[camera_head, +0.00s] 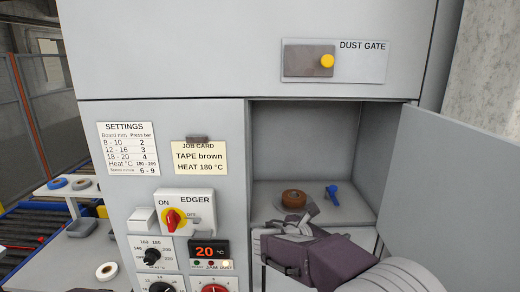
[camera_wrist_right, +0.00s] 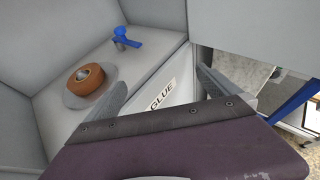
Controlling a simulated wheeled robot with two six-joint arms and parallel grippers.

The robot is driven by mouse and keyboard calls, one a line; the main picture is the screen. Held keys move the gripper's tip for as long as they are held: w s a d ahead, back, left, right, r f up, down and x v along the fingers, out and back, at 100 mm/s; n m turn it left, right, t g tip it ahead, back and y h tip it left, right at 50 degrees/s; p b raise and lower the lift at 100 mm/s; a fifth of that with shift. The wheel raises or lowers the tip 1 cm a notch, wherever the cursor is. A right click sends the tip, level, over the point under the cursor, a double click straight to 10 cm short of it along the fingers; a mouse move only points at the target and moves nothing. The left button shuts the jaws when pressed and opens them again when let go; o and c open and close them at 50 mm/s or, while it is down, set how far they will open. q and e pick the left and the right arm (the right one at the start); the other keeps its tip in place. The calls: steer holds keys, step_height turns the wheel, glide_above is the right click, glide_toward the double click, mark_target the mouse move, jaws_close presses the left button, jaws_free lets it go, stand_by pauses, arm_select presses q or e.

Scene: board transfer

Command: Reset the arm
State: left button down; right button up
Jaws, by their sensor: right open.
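My right arm comes in from the lower right in the head view. Its gripper (camera_head: 291,224) is in front of the open compartment (camera_head: 340,190) of the grey machine, near its floor edge. In the right wrist view the two fingers (camera_wrist_right: 160,84) stand wide apart with nothing between them. A brown tape roll (camera_head: 293,198) lies on the compartment floor beyond the gripper; in the wrist view it (camera_wrist_right: 85,80) sits on a round grey plate. A blue-handled part (camera_head: 333,192) stands right of the roll. My left gripper is not in view.
The compartment's door (camera_head: 455,180) stands open on the right, close to my right arm. Left are the EDGER switch (camera_head: 174,219), a display reading 20 °C (camera_head: 209,250) and a job card (camera_head: 199,158) reading TAPE brown, HEAT 180 °C. Several rolls lie on the far-left shelf (camera_head: 65,190).

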steer(key=s+d+f+m+g+y+b, duration=0.1)
steer(key=s+d+f+m+g+b, duration=0.1)
steer(key=s+d+f+m+g, duration=0.45)
steer(key=s+d+f+m+g+y+b, duration=0.1)
steer(key=s+d+f+m+y, duration=0.2)
steer(key=s+f, duration=0.65)
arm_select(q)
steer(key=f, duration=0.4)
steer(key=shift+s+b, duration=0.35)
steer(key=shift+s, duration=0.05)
arm_select(e)
steer(key=s+a+f+m+y, duration=0.5)
steer(key=s+a+f+m, duration=0.4)
steer(key=m, duration=0.8)
steer(key=shift+s+a+m+g+y, duration=0.2)
steer(key=shift+s+m+g+y, duration=0.15)
steer(key=shift+s, duration=0.15)
